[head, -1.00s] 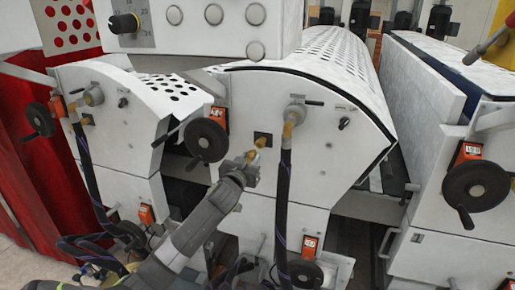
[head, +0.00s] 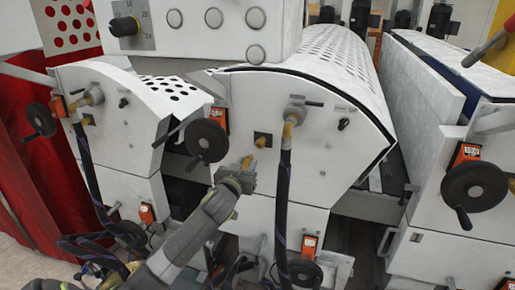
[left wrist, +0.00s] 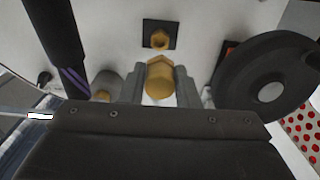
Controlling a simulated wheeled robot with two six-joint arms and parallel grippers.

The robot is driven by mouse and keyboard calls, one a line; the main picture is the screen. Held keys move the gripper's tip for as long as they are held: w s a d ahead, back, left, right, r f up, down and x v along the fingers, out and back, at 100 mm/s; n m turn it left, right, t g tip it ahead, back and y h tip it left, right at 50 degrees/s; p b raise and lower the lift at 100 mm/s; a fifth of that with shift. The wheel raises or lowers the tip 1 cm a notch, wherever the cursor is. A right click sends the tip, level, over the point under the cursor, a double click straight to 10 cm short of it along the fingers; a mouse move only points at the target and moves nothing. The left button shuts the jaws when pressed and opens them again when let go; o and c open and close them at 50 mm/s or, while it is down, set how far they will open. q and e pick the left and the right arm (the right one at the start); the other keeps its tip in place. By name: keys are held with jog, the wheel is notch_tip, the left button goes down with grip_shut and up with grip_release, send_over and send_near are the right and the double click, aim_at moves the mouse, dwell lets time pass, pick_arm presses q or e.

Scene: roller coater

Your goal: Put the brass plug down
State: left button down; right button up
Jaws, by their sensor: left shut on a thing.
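My left gripper (head: 240,172) is shut on the brass plug (head: 247,161) in front of the middle machine's white end panel. In the left wrist view the plug (left wrist: 160,80) shows its hexagonal end between the two grey fingers. A brass port (left wrist: 160,40) on a dark square plate is just beyond it, with a gap between them. In the head view this port (head: 261,140) lies up and right of the plug. My right gripper is not in view.
A dark hose (head: 285,190) hangs from a valve right of the port. A black handwheel (head: 206,140) is to the left and also shows in the left wrist view (left wrist: 262,82). A red curtain (head: 40,165) is at the far left.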

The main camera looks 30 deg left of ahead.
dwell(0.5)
pick_arm(q)
jog(key=shift+s+d+f, duration=0.1)
jog(key=shift+d+f, duration=0.05)
jog(key=shift+d, duration=0.25)
jog(key=s+d+m+h+b, duration=0.1)
jog(key=s+d+b, duration=0.1)
jog(key=s+d, duration=0.2)
jog(key=s+d+r+m+h+b, duration=0.1)
jog(key=s+d+h+b, duration=0.1)
jog(key=d, duration=0.8)
jog(key=s+d+h+b, duration=0.1)
jog(key=s+d+b, duration=0.3)
jog(key=d, duration=0.3)
jog(key=shift+s+r+m+t, duration=0.15)
jog(key=shift+s+m+t, duration=0.2)
jog(key=shift+s, duration=0.5)
jog(key=s+d+f+m+g+h, duration=0.3)
jog(key=d+f+m+g+h, duration=0.2)
jog(key=d+m+g+h, duration=0.2)
jog(key=s+d+f+m+g+h, duration=0.4)
jog(key=d+m+g+h, duration=0.3)
jog(key=m+g+h, duration=0.3)
jog(key=shift+d+f+h, duration=0.35)
jog(key=shift+f+h, duration=0.15)
jog(key=shift+h, duration=0.2)
